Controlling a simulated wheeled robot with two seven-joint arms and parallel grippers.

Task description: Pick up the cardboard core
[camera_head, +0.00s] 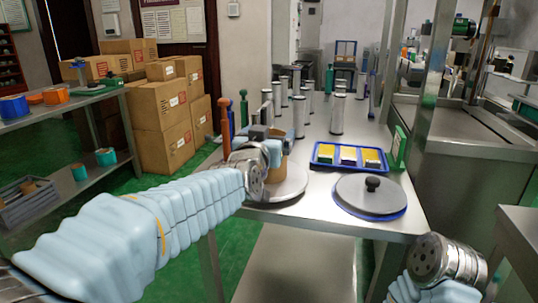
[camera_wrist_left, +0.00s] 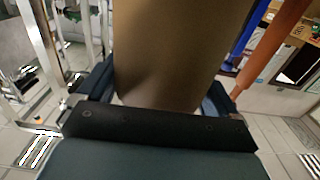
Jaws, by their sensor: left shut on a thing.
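The cardboard core (camera_head: 285,166) is a brown tube, partly hidden behind my left wrist in the head view. It stands over a round metal plate (camera_head: 296,190) near the table's front left; I cannot tell whether it touches the plate. In the left wrist view the core (camera_wrist_left: 165,50) fills the upper middle, between the two fingers. My left gripper (camera_head: 272,148) is shut on it; its fingers also show in the left wrist view (camera_wrist_left: 162,95). My right arm's end shows at the lower right of the head view, but its fingers are not visible.
A blue tray (camera_head: 348,168) with small colored items and a round lid with a black knob (camera_head: 370,196) stand to the right. Several silver cylinders (camera_head: 337,113) stand behind. Orange (camera_head: 226,128) and blue posts rise at the left edge. A metal frame post (camera_head: 428,70) stands right.

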